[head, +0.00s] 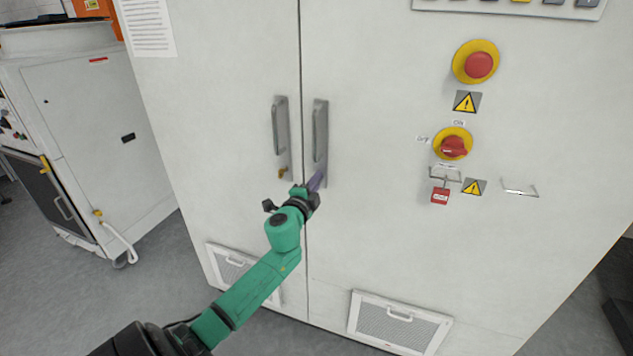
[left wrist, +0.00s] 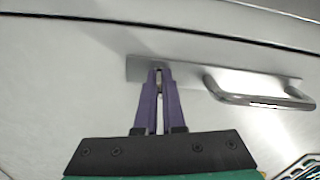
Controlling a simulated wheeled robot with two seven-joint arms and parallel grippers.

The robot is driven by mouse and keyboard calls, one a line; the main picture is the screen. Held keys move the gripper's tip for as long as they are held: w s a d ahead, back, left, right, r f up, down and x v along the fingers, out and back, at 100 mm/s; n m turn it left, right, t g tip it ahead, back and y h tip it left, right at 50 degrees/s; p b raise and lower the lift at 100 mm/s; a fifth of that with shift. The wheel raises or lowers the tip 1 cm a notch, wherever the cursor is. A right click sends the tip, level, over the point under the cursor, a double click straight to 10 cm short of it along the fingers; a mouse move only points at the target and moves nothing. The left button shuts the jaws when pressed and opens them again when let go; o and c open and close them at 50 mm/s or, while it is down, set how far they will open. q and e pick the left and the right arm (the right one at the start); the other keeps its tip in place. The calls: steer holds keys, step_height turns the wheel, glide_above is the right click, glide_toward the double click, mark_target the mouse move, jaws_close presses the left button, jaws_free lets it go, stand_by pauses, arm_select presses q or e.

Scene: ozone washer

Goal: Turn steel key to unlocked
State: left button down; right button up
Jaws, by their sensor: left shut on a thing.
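My left gripper (head: 318,178) has purple fingers and reaches the lower end of the right door's handle plate (head: 321,112). In the left wrist view its fingertips (left wrist: 159,74) are closed around a small steel key (left wrist: 158,78) at the end of the steel plate (left wrist: 190,72). Only a sliver of the key shows between the fingers, and its turn angle cannot be told. In the head view the fingers hide the key. My right gripper is not in view.
The left door's handle (head: 281,125) has a brass-coloured key (head: 282,172) below it. Vent grilles (head: 400,322) sit low on the cabinet.

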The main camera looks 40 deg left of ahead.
arm_select(q)
steer(key=shift+m, duration=1.1)
steer(key=c, duration=1)
jaws_free()
steer(key=b+v, duration=0.1)
steer(key=v, duration=1.3)
steer(key=shift+s+d+b, duration=0.15)
steer(key=shift+s+b, duration=0.1)
steer(key=shift+b, duration=0.15)
